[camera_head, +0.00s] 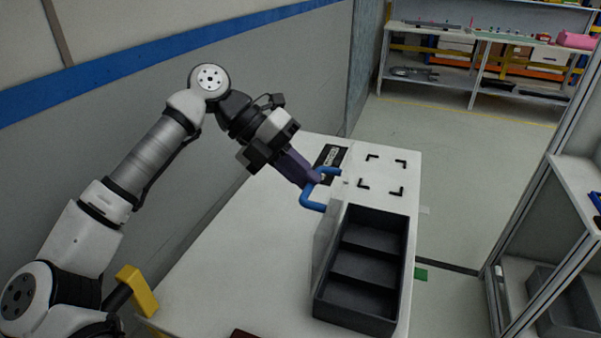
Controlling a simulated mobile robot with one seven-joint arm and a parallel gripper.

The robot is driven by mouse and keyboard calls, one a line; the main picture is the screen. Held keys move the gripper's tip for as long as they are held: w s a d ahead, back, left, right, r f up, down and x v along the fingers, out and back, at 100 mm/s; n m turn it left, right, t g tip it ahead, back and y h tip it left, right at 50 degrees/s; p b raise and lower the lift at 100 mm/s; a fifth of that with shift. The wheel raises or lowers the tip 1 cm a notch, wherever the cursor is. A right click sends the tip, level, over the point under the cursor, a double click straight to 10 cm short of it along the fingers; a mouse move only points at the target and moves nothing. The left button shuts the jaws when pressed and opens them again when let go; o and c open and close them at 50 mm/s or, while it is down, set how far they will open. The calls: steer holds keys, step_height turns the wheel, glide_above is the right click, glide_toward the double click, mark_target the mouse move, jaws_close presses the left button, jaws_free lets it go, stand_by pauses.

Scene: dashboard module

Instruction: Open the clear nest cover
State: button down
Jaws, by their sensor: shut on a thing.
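My gripper (312,181) is at the blue handle (306,200), with its dark purple fingers shut on the handle's upper part. The clear cover itself is hard to make out. A pale, thin panel (325,240) shows along the tray's left side below the handle, but I cannot tell whether it is the cover or how far it is tilted.
A black tray (404,262) with three compartments sits on the white table (215,268). Black corner marks (384,176) and a dark labelled plate (330,157) lie behind it. A shelf rack (560,225) stands at right. A wall is at left.

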steer(key=shift+s+d+f, duration=0.1)
steer(key=shift+f, duration=0.3)
steer(key=c, duration=1.5)
jaws_free()
steer(key=shift+d, duration=0.1)
steer(key=shift+o, duration=0.2)
steer(key=shift+r, duration=0.15)
steer(key=v, duration=0.7)
steer(key=shift+r+b, duration=0.2)
steer(key=shift+b, duration=0.25)
